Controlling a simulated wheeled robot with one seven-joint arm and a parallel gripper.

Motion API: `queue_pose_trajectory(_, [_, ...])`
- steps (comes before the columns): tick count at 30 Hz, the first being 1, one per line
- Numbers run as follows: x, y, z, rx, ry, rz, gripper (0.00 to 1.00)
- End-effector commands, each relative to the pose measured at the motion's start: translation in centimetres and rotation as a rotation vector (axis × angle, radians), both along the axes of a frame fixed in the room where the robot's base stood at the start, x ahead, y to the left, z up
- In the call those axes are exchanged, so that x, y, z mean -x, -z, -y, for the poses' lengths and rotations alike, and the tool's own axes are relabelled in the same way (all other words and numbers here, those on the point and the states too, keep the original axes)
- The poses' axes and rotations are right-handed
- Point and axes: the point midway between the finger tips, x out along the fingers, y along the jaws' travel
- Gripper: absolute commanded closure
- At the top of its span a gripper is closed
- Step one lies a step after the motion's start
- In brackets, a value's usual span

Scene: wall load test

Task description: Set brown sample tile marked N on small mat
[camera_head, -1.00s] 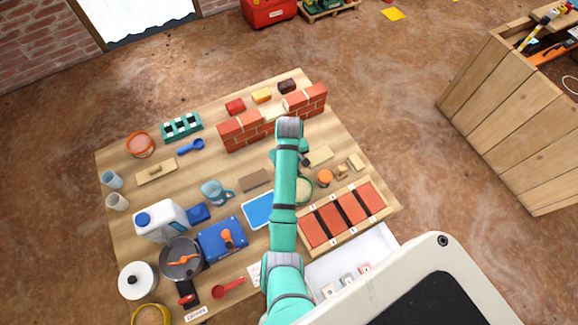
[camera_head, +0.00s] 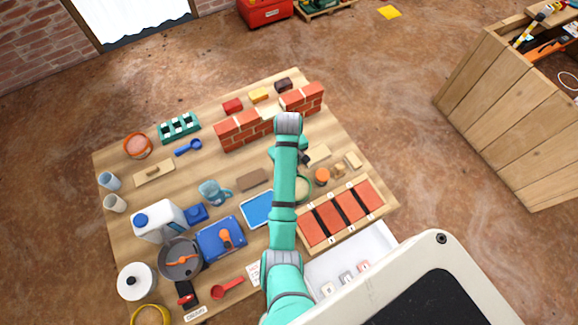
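I cannot read an N on any tile from here. A flat brown block (camera_head: 253,180) lies mid-table, left of my arm, and a dark brown block (camera_head: 284,86) lies at the back behind the brick wall; I cannot tell whether either is the sample tile. A small blue rectangle with a pale rim (camera_head: 257,208), possibly the small mat, lies left of my arm and looks bare. My gripper (camera_head: 304,158) is mostly hidden by my arm, near the front of the brick wall; its fingers and any load cannot be made out.
A low brick wall (camera_head: 238,131) with a gap stands at the back. A tray of red bricks (camera_head: 359,222) lies right of my arm, above an open white drawer (camera_head: 372,253) holding small tiles. A jug, pan and blue board (camera_head: 209,245) crowd the left.

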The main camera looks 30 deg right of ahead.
Motion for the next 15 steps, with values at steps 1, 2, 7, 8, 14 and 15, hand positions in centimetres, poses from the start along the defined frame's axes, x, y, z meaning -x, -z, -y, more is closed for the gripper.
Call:
queue_pose_trajectory(1, [-0.1, -0.9, 0.1, 0.002, 0.001, 0.004, 0.46])
queue_pose_trajectory(2, [-0.1, -1.4, 0.1, 0.002, 0.001, 0.004, 0.46])
queue_pose_trajectory(7, [-0.1, -3.8, 0.1, 0.002, 0.000, 0.004, 0.46])
queue_pose_trajectory(8, [-0.2, -3.9, 0.1, 0.002, -0.001, 0.005, 0.46])
queue_pose_trajectory(14, [-0.3, -4.9, 0.3, 0.006, 0.001, 0.007, 0.46])
queue_pose_trajectory(15, [-0.3, -5.1, 0.3, 0.005, 0.001, 0.007, 0.46])
